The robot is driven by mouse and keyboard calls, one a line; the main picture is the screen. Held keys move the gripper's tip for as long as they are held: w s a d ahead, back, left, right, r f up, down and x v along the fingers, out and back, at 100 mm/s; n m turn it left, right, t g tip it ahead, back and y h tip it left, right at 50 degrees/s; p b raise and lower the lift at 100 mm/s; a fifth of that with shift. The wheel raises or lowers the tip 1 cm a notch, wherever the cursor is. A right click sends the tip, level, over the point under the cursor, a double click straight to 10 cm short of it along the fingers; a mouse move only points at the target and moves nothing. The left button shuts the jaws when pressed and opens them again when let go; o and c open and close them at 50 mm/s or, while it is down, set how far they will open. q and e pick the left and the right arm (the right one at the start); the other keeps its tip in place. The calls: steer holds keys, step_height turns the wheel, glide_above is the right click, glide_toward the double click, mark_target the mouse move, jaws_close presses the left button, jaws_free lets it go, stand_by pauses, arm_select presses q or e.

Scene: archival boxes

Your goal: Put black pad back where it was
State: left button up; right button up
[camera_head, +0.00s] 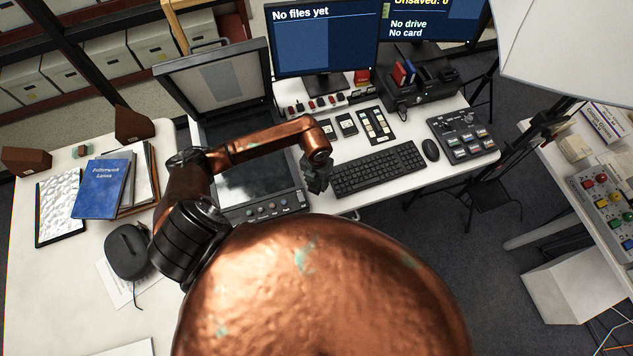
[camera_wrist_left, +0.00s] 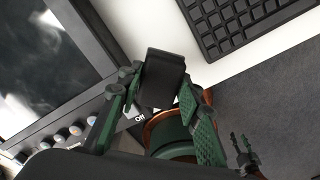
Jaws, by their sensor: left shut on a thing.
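My left gripper (camera_head: 318,180) is above the desk's front edge, between the scanner and the keyboard. In the left wrist view its green fingers (camera_wrist_left: 160,100) are shut on a small black pad (camera_wrist_left: 165,68), held upright between them. In the head view the pad is too dark and small to tell from the fingers. What looks like part of my right gripper (camera_wrist_left: 244,152) shows at the lower right of the left wrist view.
The scanner (camera_head: 255,187) with its raised lid (camera_head: 215,80) stands left of the gripper. The keyboard (camera_head: 378,168), mouse (camera_head: 430,150) and button panel (camera_head: 465,135) lie to the right. Small dark flat items (camera_head: 346,124) lie behind. Bare white desk (camera_head: 350,202) shows in front of the keyboard.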

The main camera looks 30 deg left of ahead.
mark_target(317, 180)
arm_select(q)
steer(key=w+f, duration=0.1)
steer(key=w+a+f, duration=0.1)
steer(key=f, duration=0.1)
steer(key=shift+w+a+f, duration=0.15)
steer(key=shift+a+f, duration=0.05)
steer(key=shift+w+f, duration=0.15)
steer(key=shift+f, duration=0.05)
step_height(317, 180, down, 3)
steer(key=shift+w+a+f+p, duration=0.15)
steer(key=shift+f+p, duration=0.05)
steer(key=shift+p, duration=0.2)
arm_select(e)
steer(key=shift+s+d+r, duration=0.15)
steer(key=shift+s+r, duration=0.05)
steer(key=shift+s, duration=0.25)
steer(key=shift+s+d+r, duration=0.1)
steer(key=shift+s+r, duration=0.05)
steer(key=shift+s, duration=0.25)
arm_select(q)
steer(key=shift+f, duration=0.1)
arm_select(e)
steer(key=shift+w, duration=0.1)
arm_select(q)
steer(key=shift+f, duration=0.1)
steer(key=o, duration=1.2)
arm_select(e)
steer(key=shift+f, duration=0.15)
